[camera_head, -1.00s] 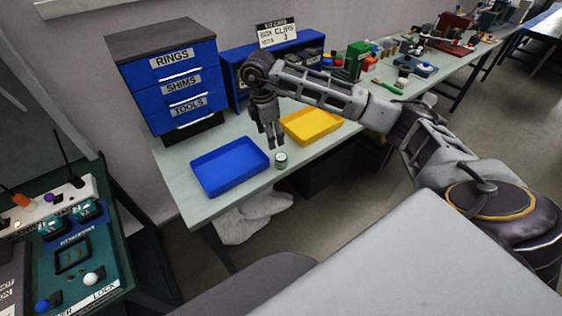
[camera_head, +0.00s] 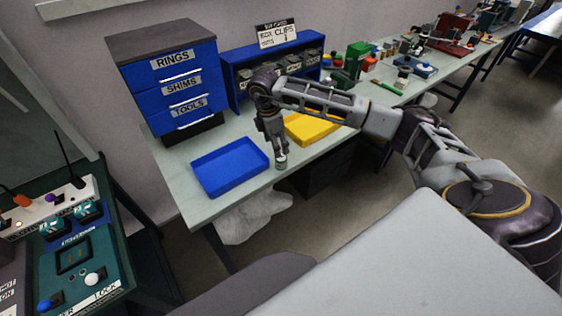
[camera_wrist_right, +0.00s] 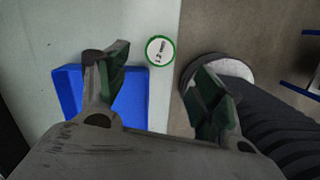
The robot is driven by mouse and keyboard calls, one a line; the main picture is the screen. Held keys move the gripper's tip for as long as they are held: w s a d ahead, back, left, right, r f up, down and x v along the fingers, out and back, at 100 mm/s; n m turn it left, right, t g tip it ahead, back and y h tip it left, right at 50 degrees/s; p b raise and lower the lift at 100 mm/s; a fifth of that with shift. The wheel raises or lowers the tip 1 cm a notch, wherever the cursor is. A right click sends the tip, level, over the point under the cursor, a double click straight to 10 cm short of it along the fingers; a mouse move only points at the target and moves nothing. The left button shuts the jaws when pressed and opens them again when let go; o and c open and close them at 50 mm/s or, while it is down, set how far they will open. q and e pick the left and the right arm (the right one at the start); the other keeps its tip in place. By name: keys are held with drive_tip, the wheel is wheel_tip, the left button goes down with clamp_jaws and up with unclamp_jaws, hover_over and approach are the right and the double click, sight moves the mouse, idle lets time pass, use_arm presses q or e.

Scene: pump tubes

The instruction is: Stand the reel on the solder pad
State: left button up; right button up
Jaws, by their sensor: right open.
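The reel (camera_head: 281,164) is a small round piece with a white labelled top and a green rim. It stands on the pale bench near its front edge, right of the blue tray. In the right wrist view the reel (camera_wrist_right: 160,50) lies a little beyond the gap between my fingers, apart from both. My right gripper (camera_head: 276,146) points down just above the reel and partly covers it in the head view. Its two fingers (camera_wrist_right: 163,73) are spread and hold nothing. I cannot make out the solder pad. My left gripper is not in view.
The blue tray (camera_head: 222,184) and yellow tray (camera_head: 308,137) flank the reel. A drawer cabinet (camera_head: 172,75) and a blue bin rack (camera_head: 234,92) stand behind. A green control bench (camera_head: 118,246) is at the left. The bench's front edge is close to the reel.

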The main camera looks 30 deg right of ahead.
sight(281, 158)
drive_tip(key=shift+d+f, duration=0.15)
drive_tip(key=shift+f, duration=0.75)
drive_tip(key=shift+d+f, duration=0.15)
drive_tip(key=shift+f, duration=0.75)
drive_tip(key=shift+s+d+f+p, duration=0.1)
drive_tip(key=shift+d+f+p, duration=0.15)
drive_tip(key=shift+f, duration=0.6)
drive_tip(key=shift+w+d+f+p, duration=0.1)
drive_tip(key=shift+d+f+p, duration=0.15)
drive_tip(key=shift+f, duration=0.6)
drive_tip(key=shift+s+d+f+p, duration=0.15)
drive_tip(key=shift+f+p, duration=0.15)
drive_tip(key=shift+f, duration=0.55)
drive_tip(key=c, duration=1.4)
drive_tip(key=shift+r, duration=0.1)
drive_tip(key=shift+r+b, duration=0.75)
drive_tip(key=shift+r, duration=4.2)
